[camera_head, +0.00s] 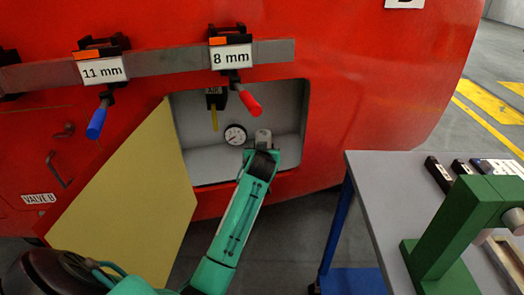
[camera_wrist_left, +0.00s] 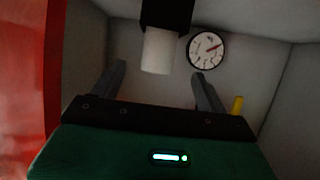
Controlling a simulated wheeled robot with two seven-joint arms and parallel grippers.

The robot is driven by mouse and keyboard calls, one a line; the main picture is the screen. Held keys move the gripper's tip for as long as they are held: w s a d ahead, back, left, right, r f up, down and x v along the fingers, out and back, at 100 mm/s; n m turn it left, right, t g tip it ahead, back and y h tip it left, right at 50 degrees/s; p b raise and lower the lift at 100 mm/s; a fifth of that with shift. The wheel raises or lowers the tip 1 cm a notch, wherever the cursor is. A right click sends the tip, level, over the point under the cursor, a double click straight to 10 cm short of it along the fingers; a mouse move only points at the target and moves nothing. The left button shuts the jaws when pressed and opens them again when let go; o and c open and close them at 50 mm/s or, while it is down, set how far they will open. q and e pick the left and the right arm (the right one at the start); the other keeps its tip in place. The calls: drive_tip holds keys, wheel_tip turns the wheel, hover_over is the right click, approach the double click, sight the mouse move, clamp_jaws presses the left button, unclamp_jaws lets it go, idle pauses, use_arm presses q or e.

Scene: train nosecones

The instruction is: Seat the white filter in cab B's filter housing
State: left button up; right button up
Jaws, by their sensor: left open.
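In the left wrist view the white filter (camera_wrist_left: 158,52) is a short cylinder, with one end against or inside a black housing (camera_wrist_left: 166,14) at the top edge. How deep it sits cannot be seen. My left gripper (camera_wrist_left: 160,78) is open, its two grey fingers apart on either side of the filter's free end, with no visible contact. In the head view my left gripper (camera_head: 262,146) is inside the right part of the open compartment (camera_head: 205,158) of the red cab (camera_head: 340,50). The housing is not clear there. My right gripper is not in view.
A round gauge (camera_head: 235,135) and a yellow handle (camera_head: 214,118) under an AIR label are beside the gripper. A yellow-faced door (camera_head: 130,190) hangs open at left. Blue (camera_head: 97,122) and red (camera_head: 249,102) handled tools hang above. A table (camera_head: 375,180) with a green fixture (camera_head: 450,230) is right.

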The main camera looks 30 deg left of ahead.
use_arm(q)
drive_tip(key=s+d+f+m+g+h, duration=0.2)
drive_tip(key=s+d+f, duration=0.3)
drive_tip(key=s, duration=0.5)
drive_tip(key=s+d+f+m+g+h, duration=0.1)
drive_tip(key=s+d+f+m+h, duration=0.1)
drive_tip(key=s+d+f, duration=0.55)
drive_tip(key=s+d+f+m+g+h, duration=0.2)
drive_tip(key=s+d+f, duration=0.2)
drive_tip(key=s, duration=0.7)
drive_tip(key=s+d+m+g+h, duration=0.1)
drive_tip(key=s+d, duration=0.1)
drive_tip(key=s, duration=0.5)
drive_tip(key=s+d+m+g+h, duration=0.1)
drive_tip(key=s+d, duration=0.2)
drive_tip(key=s, duration=0.4)
drive_tip(key=shift+d+r, duration=0.25)
drive_tip(key=shift+d, duration=0.05)
